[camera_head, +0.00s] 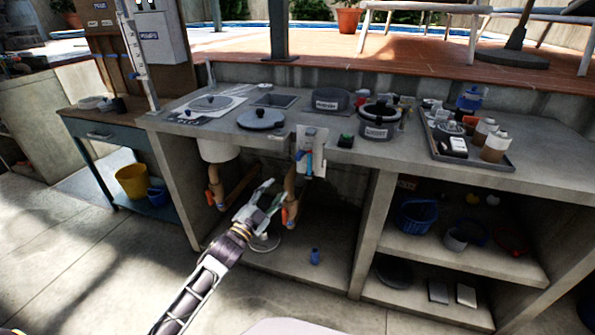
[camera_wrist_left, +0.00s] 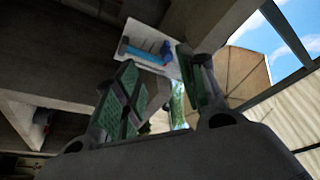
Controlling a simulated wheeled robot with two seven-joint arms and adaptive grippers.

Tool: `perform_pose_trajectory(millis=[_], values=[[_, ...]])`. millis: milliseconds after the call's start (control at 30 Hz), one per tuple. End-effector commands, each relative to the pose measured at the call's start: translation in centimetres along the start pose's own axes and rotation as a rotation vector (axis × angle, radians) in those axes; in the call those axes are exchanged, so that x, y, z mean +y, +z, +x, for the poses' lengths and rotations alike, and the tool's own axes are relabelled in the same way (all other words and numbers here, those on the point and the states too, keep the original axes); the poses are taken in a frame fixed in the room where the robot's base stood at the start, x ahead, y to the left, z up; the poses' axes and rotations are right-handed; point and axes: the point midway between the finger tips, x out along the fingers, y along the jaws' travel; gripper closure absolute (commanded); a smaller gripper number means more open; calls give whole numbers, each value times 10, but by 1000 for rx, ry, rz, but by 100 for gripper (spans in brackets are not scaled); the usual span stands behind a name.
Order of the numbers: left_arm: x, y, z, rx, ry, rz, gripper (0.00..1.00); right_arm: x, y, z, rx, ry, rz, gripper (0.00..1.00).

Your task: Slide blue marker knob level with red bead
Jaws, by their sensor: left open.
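A pale plate (camera_head: 318,143) hangs on the front edge of the counter and carries an upright blue tube (camera_head: 309,163). A small red spot (camera_head: 310,153), which may be the red bead, shows by the upper part of the tube. In the left wrist view the plate (camera_wrist_left: 153,63) shows past the fingers, with the blue tube (camera_wrist_left: 141,55) and a darker blue knob (camera_wrist_left: 166,49) at one end. My left gripper (camera_head: 272,191) is open and empty, below and left of the plate, apart from it. The exact levels of knob and bead are too small to tell. My right gripper is not in view.
Brown pipes with orange-red valve handles (camera_head: 293,208) stand close beside my left gripper under the counter (camera_head: 215,125). A blue item (camera_head: 315,256) stands on the lower slab.

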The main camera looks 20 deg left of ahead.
Motion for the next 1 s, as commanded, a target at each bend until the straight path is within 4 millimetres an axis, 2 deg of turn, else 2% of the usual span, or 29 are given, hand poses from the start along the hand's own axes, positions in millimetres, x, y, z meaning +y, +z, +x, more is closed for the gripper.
perform_pose_trajectory(millis=[267, 700, 1000], values=[[-8, -16, 1, 45, -20, 24, 60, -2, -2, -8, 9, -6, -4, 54], [-8, -16, 2, 45, -21, 23, 60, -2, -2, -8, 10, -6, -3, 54], [-9, -17, 15, 46, -22, 23, 60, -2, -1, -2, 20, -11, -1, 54]])
